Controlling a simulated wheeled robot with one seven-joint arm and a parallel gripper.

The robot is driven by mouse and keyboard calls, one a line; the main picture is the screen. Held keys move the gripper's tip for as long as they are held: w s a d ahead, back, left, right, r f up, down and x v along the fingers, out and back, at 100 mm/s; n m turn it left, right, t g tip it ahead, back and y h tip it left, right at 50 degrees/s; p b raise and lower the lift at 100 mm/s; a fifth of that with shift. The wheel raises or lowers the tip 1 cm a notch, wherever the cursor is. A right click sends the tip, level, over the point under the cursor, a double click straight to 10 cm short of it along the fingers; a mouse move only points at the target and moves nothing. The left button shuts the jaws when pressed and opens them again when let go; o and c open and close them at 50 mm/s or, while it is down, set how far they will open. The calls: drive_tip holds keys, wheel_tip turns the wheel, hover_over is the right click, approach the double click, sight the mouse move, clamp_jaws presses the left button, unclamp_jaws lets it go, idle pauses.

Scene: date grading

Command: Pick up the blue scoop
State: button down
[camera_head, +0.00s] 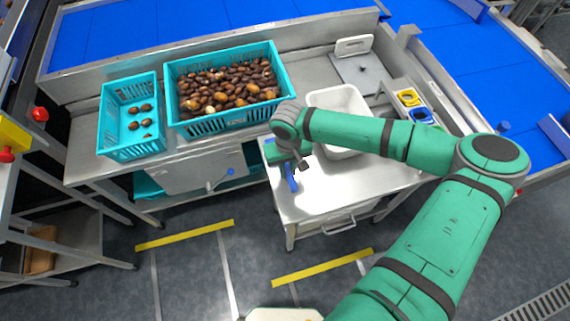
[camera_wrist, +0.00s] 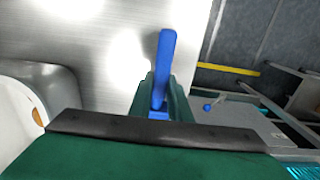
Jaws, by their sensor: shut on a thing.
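The blue scoop (camera_head: 290,178) shows below my wrist in the head view, over the left part of the small steel table. In the wrist view the blue scoop (camera_wrist: 165,65) points away from my gripper (camera_wrist: 158,100), with its near end between the green fingers. My gripper is shut on the scoop. My wrist hides most of the fingers in the head view. I cannot tell whether the scoop touches the table top.
The small steel table (camera_head: 325,195) has free room at its front. A white bin (camera_head: 322,97) stands behind my arm. A large teal crate (camera_head: 225,122) of dates and a smaller teal crate (camera_head: 133,152) with several dates stand at left. Yellow and blue containers (camera_head: 410,98) lie at right.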

drive_tip(key=shift+r, duration=0.45)
wheel_tip(320, 180, up, 2)
drive_tip(key=shift+r, duration=0.1)
drive_tip(key=s+r, duration=0.2)
drive_tip(key=r, duration=0.1)
drive_tip(key=s+d+r, duration=0.1)
drive_tip(key=s+r, duration=0.1)
drive_tip(key=shift+s, duration=0.1)
drive_tip(key=s+d+r, duration=0.2)
drive_tip(key=s+r, duration=0.2)
drive_tip(key=s, duration=0.5)
drive_tip(key=shift+d+r, duration=0.15)
drive_tip(key=shift+r, duration=0.25)
drive_tip(key=shift+s, duration=0.25)
drive_tip(key=shift+w, duration=0.1)
